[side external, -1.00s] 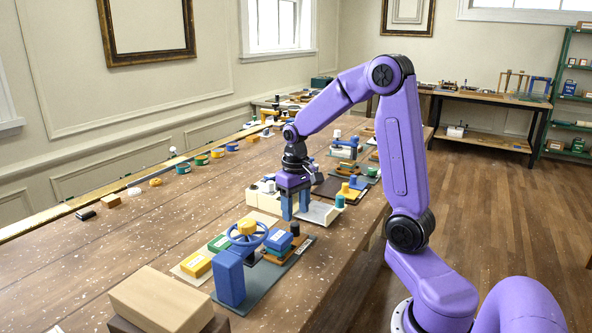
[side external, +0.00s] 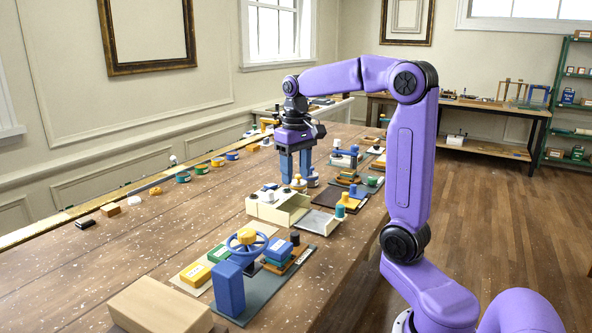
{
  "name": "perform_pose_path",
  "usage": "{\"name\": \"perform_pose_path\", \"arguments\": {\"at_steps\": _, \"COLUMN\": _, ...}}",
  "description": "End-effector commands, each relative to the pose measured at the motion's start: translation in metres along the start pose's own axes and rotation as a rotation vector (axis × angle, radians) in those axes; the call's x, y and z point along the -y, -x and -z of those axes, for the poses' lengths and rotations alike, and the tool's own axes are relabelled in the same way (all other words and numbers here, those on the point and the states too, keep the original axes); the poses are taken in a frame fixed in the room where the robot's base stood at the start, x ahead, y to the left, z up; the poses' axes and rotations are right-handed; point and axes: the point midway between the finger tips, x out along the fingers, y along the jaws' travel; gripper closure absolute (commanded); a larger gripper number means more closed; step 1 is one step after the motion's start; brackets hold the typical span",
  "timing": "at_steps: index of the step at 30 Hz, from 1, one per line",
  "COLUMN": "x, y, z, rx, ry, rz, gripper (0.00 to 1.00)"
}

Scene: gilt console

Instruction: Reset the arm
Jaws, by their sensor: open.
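My gripper (side external: 295,177) has blue fingers that point down, and it is open. It hangs over the middle of the long table, above and behind a cream open box (side external: 278,208). A small object with a yellow top (side external: 298,182) shows at the fingertips. I cannot tell whether it is between the fingers or behind them. My purple arm reaches in from the right with its forearm nearly level.
A blue handwheel (side external: 246,242) and a blue block (side external: 229,288) stand on a mat in front. A tan block (side external: 160,306) lies at the near edge. Small coloured pieces line the table's left side. The left-middle tabletop (side external: 170,235) is clear.

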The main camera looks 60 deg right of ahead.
Motion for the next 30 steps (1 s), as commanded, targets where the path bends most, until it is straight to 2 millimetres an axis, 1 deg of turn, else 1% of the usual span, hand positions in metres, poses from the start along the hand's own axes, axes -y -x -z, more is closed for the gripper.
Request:
{"name": "perform_pose_path", "arguments": {"at_steps": 9, "x": 0.001, "y": -0.001, "z": -0.001, "rx": 0.000, "ry": 0.005, "rz": 0.000, "gripper": 0.48}}
{"name": "perform_pose_path", "arguments": {"at_steps": 11, "x": 0.006, "y": -0.002, "z": -0.002, "rx": 0.000, "ry": 0.022, "rz": 0.000, "gripper": 0.48}}
{"name": "perform_pose_path", "arguments": {"at_steps": 14, "x": 0.022, "y": -0.006, "z": -0.009, "rx": 0.000, "ry": 0.086, "rz": 0.001, "gripper": 0.48}}
{"name": "perform_pose_path", "arguments": {"at_steps": 17, "x": 0.047, "y": -0.015, "z": -0.023, "rx": -0.001, "ry": 0.190, "rz": 0.001, "gripper": 0.48}}
{"name": "perform_pose_path", "arguments": {"at_steps": 21, "x": 0.082, "y": -0.027, "z": -0.049, "rx": -0.005, "ry": 0.354, "rz": 0.003, "gripper": 0.48}}
{"name": "perform_pose_path", "arguments": {"at_steps": 23, "x": 0.095, "y": -0.033, "z": -0.062, "rx": -0.007, "ry": 0.424, "rz": 0.004, "gripper": 0.48}}
{"name": "perform_pose_path", "arguments": {"at_steps": 27, "x": 0.120, "y": -0.045, "z": -0.096, "rx": -0.009, "ry": 0.587, "rz": 0.006, "gripper": 0.48}}
{"name": "perform_pose_path", "arguments": {"at_steps": 30, "x": 0.133, "y": -0.055, "z": -0.122, "rx": -0.012, "ry": 0.702, "rz": 0.009, "gripper": 0.48}}
